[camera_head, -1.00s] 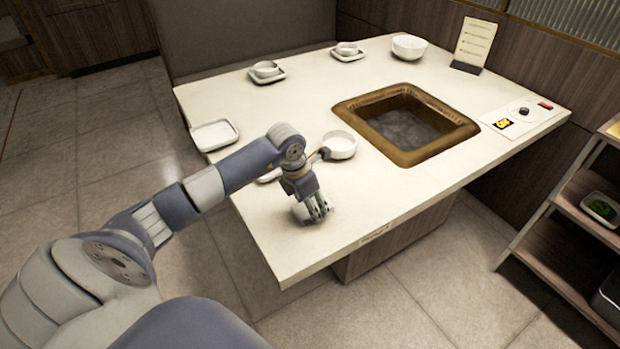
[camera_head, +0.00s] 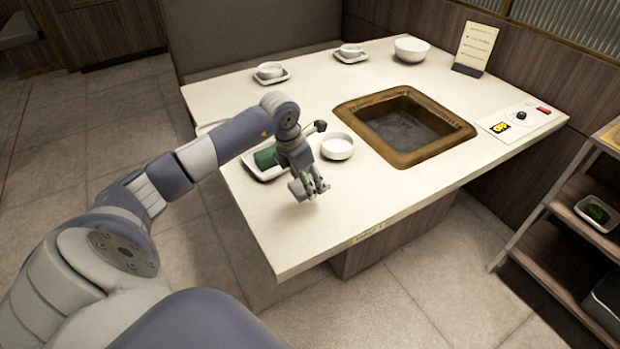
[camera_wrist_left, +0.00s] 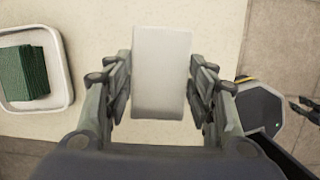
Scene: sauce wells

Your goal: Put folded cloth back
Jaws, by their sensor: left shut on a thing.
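My left gripper (camera_head: 309,188) is shut on a white folded cloth (camera_wrist_left: 161,72), which stands out between its two fingers in the left wrist view. In the head view the cloth is mostly covered by the fingers, above the near part of the white table (camera_head: 335,225). A white tray (camera_wrist_left: 68,88) with a dark green folded block (camera_wrist_left: 25,72) lies to the left in the wrist view. In the head view the green block (camera_head: 265,156) shows behind my arm. Dark fingertips, perhaps of my right gripper (camera_wrist_left: 303,112), show at the wrist view's right edge; their opening is unclear.
A white bowl (camera_head: 337,147) stands just behind the gripper. The sunken brown-framed well (camera_head: 405,127) lies to the right. Small bowls on saucers (camera_head: 271,71) and a larger bowl (camera_head: 411,49) stand at the back. The table's near right part is clear.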

